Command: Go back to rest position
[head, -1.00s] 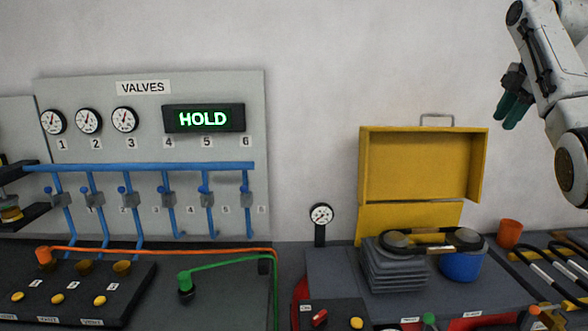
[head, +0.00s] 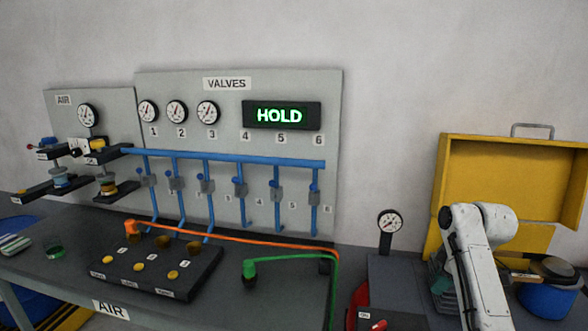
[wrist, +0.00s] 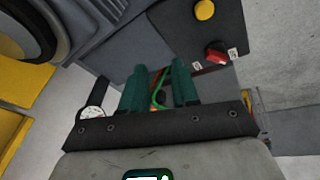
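My gripper (wrist: 160,74) shows in the wrist view with its two dark green fingers apart and nothing held between them. A green hose and an orange spot show in the gap, farther off. In the head view my white arm reaches low at the right, in front of the open yellow case (head: 511,182). Dark green finger parts of my gripper (head: 439,286) show just left of the arm, mostly hidden by it.
A small gauge on a post (head: 389,224) stands left of my arm; it also shows in the wrist view (wrist: 92,112). A blue pot (head: 552,300) stands right of the arm. The valve panel (head: 300,90), with a lit HOLD display, has blue pipes. A black button box (head: 150,268) sits below.

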